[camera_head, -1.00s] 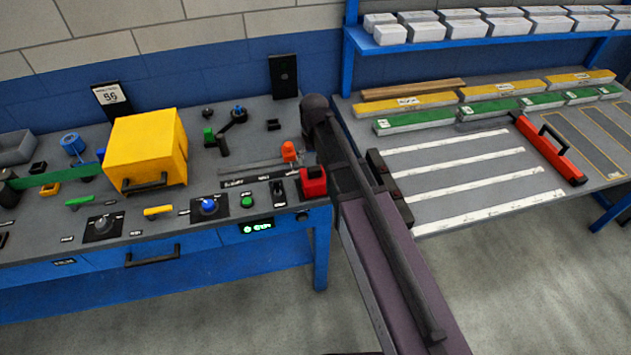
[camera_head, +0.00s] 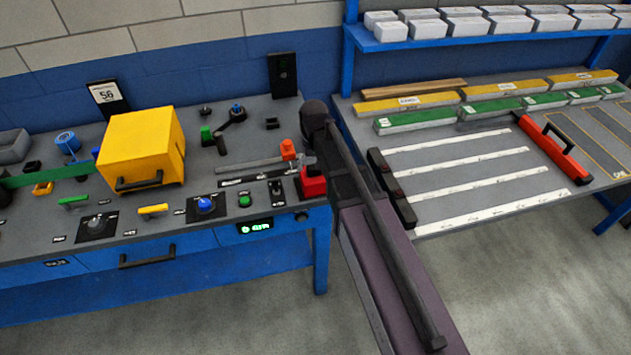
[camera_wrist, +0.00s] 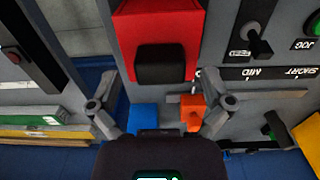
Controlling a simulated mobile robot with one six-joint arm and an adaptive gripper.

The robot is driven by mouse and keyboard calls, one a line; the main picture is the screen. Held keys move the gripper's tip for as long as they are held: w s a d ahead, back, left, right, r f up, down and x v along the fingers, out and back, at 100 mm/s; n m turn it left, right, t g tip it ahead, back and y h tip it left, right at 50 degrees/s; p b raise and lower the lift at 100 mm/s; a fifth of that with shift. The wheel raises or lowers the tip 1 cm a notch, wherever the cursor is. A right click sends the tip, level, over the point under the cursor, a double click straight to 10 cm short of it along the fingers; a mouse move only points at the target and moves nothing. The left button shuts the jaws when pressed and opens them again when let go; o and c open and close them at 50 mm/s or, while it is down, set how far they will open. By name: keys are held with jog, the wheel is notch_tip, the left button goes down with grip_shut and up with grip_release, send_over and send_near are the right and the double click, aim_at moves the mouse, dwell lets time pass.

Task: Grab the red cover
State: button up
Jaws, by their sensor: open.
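The red cover (camera_head: 313,183) sits at the right end of the left bench's control panel. In the wrist view the red cover (camera_wrist: 160,32) fills the top middle, with a dark block (camera_wrist: 160,64) on its near side. My gripper (camera_wrist: 162,103) is open and empty, its two fingers spread to either side below the red cover, apart from it in the picture. In the head view my gripper (camera_head: 303,162) shows only in part, just behind the red cover, and my arm hides the rest.
An orange piece (camera_head: 288,149) stands just behind the red cover. A black toggle switch (camera_head: 276,188) and a green button (camera_head: 245,201) lie to its left. A yellow box (camera_head: 141,150) stands farther left. A red-handled tool (camera_head: 553,149) lies on the right bench.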

jog(key=shift+f+b, duration=0.55)
jog(key=shift+f, duration=0.3)
jog(key=c, duration=1.2)
